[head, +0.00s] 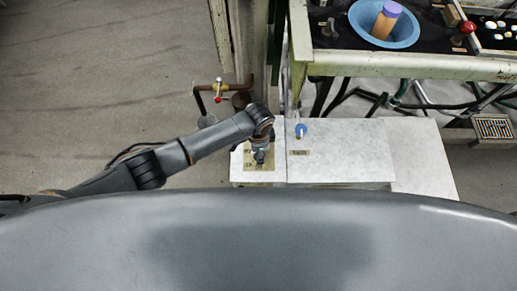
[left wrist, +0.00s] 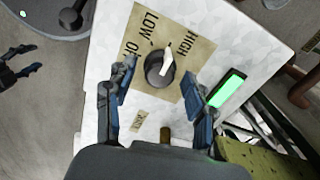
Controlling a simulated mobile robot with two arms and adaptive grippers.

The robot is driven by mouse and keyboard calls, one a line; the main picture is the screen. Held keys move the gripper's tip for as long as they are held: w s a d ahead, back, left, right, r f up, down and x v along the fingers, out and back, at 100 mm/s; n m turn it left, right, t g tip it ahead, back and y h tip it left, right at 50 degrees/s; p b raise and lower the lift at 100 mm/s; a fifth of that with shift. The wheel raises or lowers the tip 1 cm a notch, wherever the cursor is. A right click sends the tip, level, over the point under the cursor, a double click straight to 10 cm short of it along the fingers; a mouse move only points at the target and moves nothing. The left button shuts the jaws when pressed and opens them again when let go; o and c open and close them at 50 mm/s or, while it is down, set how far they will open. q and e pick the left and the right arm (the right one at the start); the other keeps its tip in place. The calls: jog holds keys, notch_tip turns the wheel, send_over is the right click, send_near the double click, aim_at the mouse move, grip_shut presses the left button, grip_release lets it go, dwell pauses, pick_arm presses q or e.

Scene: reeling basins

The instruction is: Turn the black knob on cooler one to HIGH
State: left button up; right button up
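The black knob (left wrist: 159,68) with a white pointer sits on a tan plate (left wrist: 185,80) marked OFF, LOW and HIGH. Its pointer is directed up and right in the left wrist view, between the LOW and HIGH words. My left gripper (left wrist: 158,106) is open, its blue-padded fingers apart on either side below the knob, not visibly touching it. In the head view my left gripper (head: 260,160) is over the plate (head: 250,164) on the white cooler top (head: 277,140) and hides the knob. What appears to be my right gripper (left wrist: 20,66) hangs open at the left wrist view's left edge.
A lit green display (left wrist: 228,90) and a small tag (left wrist: 139,117) are near the knob. Floor at left is clear.

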pick_arm(q)
notch_tip(320, 180, up, 12)
dwell(0.6)
jog(key=shift+s, duration=0.1)
dwell(0.4)
